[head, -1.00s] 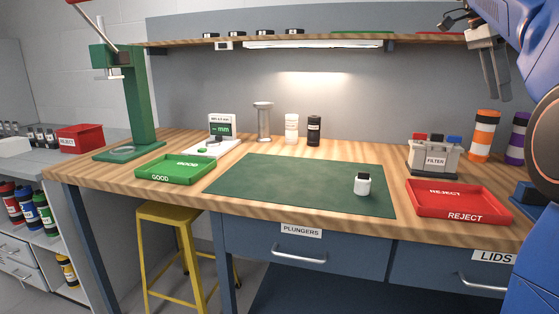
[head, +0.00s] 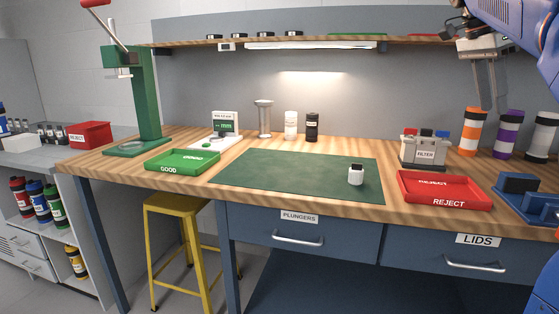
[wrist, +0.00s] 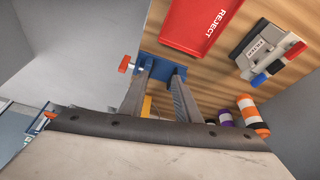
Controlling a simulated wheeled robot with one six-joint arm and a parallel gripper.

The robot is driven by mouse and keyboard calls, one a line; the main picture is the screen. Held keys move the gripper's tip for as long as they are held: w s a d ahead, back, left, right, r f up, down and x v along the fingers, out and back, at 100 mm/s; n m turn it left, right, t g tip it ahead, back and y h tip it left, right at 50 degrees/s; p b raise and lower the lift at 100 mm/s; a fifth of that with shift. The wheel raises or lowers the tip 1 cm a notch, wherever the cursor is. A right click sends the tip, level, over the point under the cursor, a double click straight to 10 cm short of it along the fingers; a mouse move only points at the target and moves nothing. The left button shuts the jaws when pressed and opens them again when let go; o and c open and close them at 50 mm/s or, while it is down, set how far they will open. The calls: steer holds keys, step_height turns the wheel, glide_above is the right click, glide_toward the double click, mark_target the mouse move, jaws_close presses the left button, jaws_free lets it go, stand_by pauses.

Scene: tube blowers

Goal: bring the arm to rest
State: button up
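My gripper (head: 488,100) hangs at the upper right of the head view, above the back right of the bench. Its two fingers point down and stand apart. In the wrist view my gripper (wrist: 161,72) is open, with nothing held between the fingers. Below it, well apart, the blue fixture (wrist: 160,68) on the bench shows behind the fingertips. My blue arm fills the top right corner of the head view.
The wooden bench holds a green mat (head: 285,178) with a small white dark-topped part (head: 356,176), a green GOOD tray (head: 182,161), a red REJECT tray (head: 445,190), a FILTER bin (head: 424,153) and striped tubes (head: 471,131). A shelf (head: 320,42) runs above. A yellow stool (head: 178,207) stands in front.

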steer(key=s+a+f+n+t+y, duration=0.1)
steer(key=s+a+f+n, duration=0.5)
steer(key=f, duration=0.7)
steer(key=s+a+f+n+t+y, duration=0.1)
steer(key=s+a+f+n+t, duration=0.1)
steer(key=s+a+f+n, duration=0.4)
steer(key=s+a+f+n+t+y, duration=0.2)
steer(key=s+a+f+n, duration=0.4)
steer(key=f, duration=1.5)
steer(key=s+a, duration=0.1)
steer(key=s, duration=0.4)
steer(key=shift+n, duration=0.3)
steer(key=shift+f, duration=0.1)
